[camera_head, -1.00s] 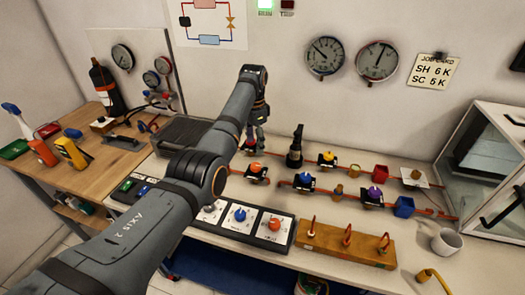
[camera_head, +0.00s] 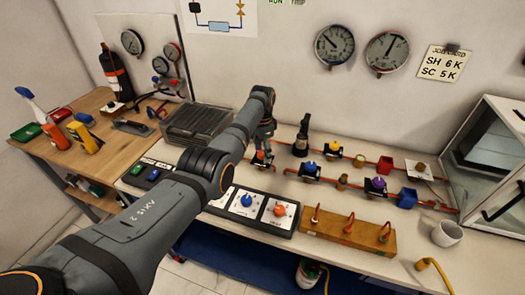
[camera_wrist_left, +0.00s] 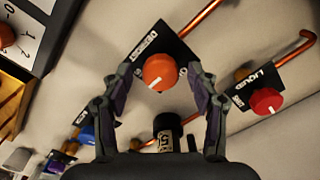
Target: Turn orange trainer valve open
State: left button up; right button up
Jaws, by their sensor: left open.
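The orange valve knob (camera_wrist_left: 160,72) has a white pointer mark and sits on a black labelled plate in the left wrist view. My left gripper (camera_wrist_left: 159,84) is open, with one finger on each side of the knob in that view. Whether the fingers touch it I cannot tell. In the head view the orange valve (camera_head: 261,158) sits on the bench pipework, partly hidden by my left gripper (camera_head: 265,143) right above it. My right gripper is not in view.
A black bottle-like fitting (camera_head: 302,136) stands right of the gripper. A red knob (camera_wrist_left: 266,101) on a "LIQUID" plate is close by. Blue (camera_head: 310,167) and purple (camera_head: 378,183) valves sit farther right. A panel with another orange knob (camera_head: 279,209) lies in front.

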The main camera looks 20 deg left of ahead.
pick_arm(q)
jog(key=c, duration=1.2)
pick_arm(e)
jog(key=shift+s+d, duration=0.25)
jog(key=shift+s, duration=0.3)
